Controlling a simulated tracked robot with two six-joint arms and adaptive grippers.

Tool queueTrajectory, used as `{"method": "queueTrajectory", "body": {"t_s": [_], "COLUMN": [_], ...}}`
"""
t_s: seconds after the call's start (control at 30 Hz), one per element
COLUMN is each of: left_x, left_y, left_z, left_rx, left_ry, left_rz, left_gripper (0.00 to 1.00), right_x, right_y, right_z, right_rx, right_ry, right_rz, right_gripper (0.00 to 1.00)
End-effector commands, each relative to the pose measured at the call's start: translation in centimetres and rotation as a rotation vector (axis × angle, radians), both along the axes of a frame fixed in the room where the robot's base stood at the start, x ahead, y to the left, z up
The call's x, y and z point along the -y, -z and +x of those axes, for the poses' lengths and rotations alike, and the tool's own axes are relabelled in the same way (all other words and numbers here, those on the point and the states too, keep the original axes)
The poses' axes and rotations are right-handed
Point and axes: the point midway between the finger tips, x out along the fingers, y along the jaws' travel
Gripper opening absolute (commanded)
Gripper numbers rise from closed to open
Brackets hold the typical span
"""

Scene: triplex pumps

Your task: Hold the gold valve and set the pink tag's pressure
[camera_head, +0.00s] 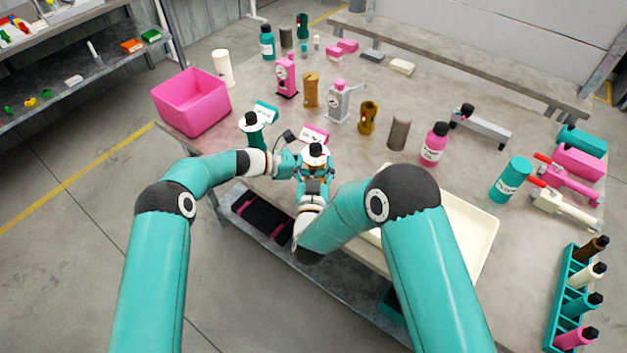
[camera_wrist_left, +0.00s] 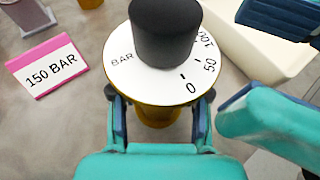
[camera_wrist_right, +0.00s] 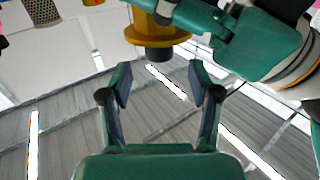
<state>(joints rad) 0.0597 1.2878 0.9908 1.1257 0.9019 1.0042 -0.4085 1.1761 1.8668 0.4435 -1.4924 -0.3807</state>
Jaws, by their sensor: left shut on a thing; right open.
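The gold valve (camera_wrist_left: 158,113) has a white dial (camera_wrist_left: 118,60) and black knob (camera_wrist_left: 165,28). The dial shows BAR, 0, 50 and part of 100; no clear pointer shows. The pink tag (camera_wrist_left: 46,68) reads 150 BAR and lies beside the valve; the head view also shows it (camera_head: 316,134). My left gripper (camera_wrist_left: 158,105) is shut on the valve's gold body below the dial. My right gripper (camera_wrist_right: 160,82) is open, with the valve (camera_wrist_right: 155,28) and its knob (camera_wrist_right: 158,52) beyond its fingertips. In the head view the valve's knob (camera_head: 316,149) shows above my grippers.
A teal valve (camera_head: 254,138) stands left of the gold one, near a teal tag (camera_head: 266,111). Pumps, pink (camera_head: 287,75) and grey (camera_head: 339,103), stand behind. A pink bin (camera_head: 192,101) is at the left edge. A cream tray (camera_head: 470,235) lies at the front right.

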Motion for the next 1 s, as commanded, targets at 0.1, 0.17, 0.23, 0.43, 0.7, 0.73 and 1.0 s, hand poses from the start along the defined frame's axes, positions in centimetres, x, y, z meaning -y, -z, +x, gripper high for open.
{"method": "queueTrajectory", "body": {"t_s": [0.1, 0.17, 0.23, 0.43, 0.7, 0.73, 1.0], "left_x": [0.0, 0.0, 0.0, 0.0, 0.0, 0.0, 0.0], "left_y": [0.0, 0.0, 0.0, 0.0, 0.0, 0.0, 0.0], "left_z": [0.0, 0.0, 0.0, 0.0, 0.0, 0.0, 0.0], "left_rx": [0.000, 0.000, 0.000, 0.000, 0.000, 0.000, 0.000], "left_ry": [0.000, 0.000, 0.000, 0.000, 0.000, 0.000, 0.000], "left_rz": [0.000, 0.000, 0.000, 0.000, -0.001, -0.001, 0.000], "left_gripper": [0.00, 0.00, 0.00, 0.00, 0.00, 0.00, 0.76], "right_x": [-0.2, -0.2, -0.3, -0.2, -0.2, -0.2, -0.2], "right_y": [0.1, 0.1, 0.1, 0.1, 0.1, 0.1, 0.1], "right_z": [-2.5, -3.5, -4.5, -5.9, -5.9, -5.9, -5.9], "right_rx": [-0.003, -0.002, -0.002, -0.001, 0.000, 0.000, -0.001], "right_ry": [-0.003, -0.003, -0.002, 0.000, 0.001, 0.001, 0.001], "right_rz": [-0.002, -0.001, -0.001, 0.000, 0.001, 0.001, 0.001], "right_gripper": [0.62, 0.62, 0.62, 0.62, 0.62, 0.62, 0.62]}}
